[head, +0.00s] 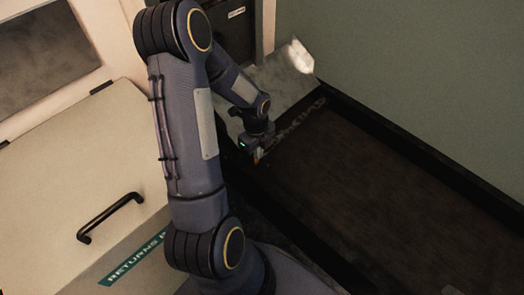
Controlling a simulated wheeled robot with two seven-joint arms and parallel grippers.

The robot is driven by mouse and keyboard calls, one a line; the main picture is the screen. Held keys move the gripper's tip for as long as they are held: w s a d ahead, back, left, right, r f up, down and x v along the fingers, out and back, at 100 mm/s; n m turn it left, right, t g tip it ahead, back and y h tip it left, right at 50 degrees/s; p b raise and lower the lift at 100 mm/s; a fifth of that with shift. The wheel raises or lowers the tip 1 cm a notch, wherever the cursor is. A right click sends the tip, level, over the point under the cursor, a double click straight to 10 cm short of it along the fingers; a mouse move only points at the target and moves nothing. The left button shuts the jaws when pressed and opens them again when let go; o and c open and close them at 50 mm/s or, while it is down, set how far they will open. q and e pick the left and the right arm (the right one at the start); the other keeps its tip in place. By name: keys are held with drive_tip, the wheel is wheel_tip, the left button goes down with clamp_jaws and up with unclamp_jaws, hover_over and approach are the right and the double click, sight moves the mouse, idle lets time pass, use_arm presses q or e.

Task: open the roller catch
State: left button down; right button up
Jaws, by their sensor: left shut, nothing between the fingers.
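My left gripper (257,157) is small in the head view and points down at the near left end of a grey metal plate (291,83), beside a long dark bed (375,190). It is shut, with nothing seen in it. I cannot make out a roller catch; the gripper and my arm hide part of that area. Whether the fingertips touch anything cannot be told. My right gripper is out of view.
A pale cabinet panel (60,160) with a black bar handle (110,218) and a teal "RETURNS" label (137,258) stands at left. A dark unit with a white label (237,13) is at the top. A green wall (430,70) bounds the right side.

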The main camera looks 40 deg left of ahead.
use_arm(q)
wheel_tip(320, 180, up, 8)
drive_tip(key=p, duration=0.3)
drive_tip(key=shift+a+f, duration=0.15)
drive_tip(key=shift+a, duration=0.1)
